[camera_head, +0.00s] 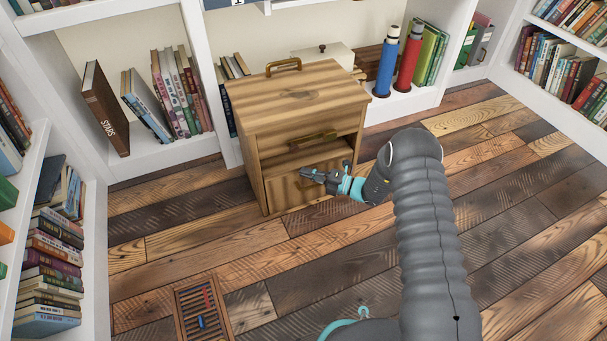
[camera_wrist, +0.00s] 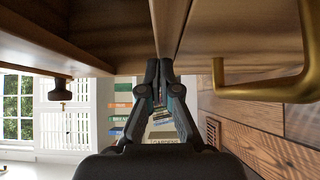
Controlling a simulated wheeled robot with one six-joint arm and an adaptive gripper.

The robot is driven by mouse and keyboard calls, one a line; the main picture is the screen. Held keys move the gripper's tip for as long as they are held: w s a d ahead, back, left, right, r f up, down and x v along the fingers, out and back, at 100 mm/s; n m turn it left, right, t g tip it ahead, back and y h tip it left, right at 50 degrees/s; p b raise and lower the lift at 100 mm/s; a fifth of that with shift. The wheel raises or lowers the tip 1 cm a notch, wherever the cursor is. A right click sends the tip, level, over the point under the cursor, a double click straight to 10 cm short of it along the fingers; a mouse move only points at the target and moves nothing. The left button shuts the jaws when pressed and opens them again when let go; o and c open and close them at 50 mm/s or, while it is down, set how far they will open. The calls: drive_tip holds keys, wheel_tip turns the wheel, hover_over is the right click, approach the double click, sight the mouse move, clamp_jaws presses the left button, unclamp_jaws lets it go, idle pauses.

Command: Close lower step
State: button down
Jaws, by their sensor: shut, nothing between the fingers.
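A light wooden step cabinet (camera_head: 300,95) stands by the shelves in the head view. Its lower front panel (camera_head: 285,192) is the lower step, with a dark opening (camera_head: 300,156) above it. My gripper (camera_head: 308,174) is at the upper part of this panel, with its fingers shut and empty. In the wrist view my fingertips (camera_wrist: 166,68) are close to a wooden edge; I cannot tell whether they touch. A brass handle (camera_wrist: 290,88) is right of them on a wooden face. My gripper hides part of the lower panel. How far the lower step stands out is unclear.
White bookshelves (camera_head: 205,95) stand behind. A floor grate (camera_head: 202,312) lies at the front left. The plank floor (camera_head: 500,190) at right is clear.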

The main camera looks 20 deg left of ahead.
drive_tip(key=s+d+p, duration=0.1)
drive_tip(key=s+d, duration=0.2)
drive_tip(key=d, duration=0.9)
drive_tip(key=shift+s+f, duration=0.15)
drive_tip(key=shift+s, duration=0.15)
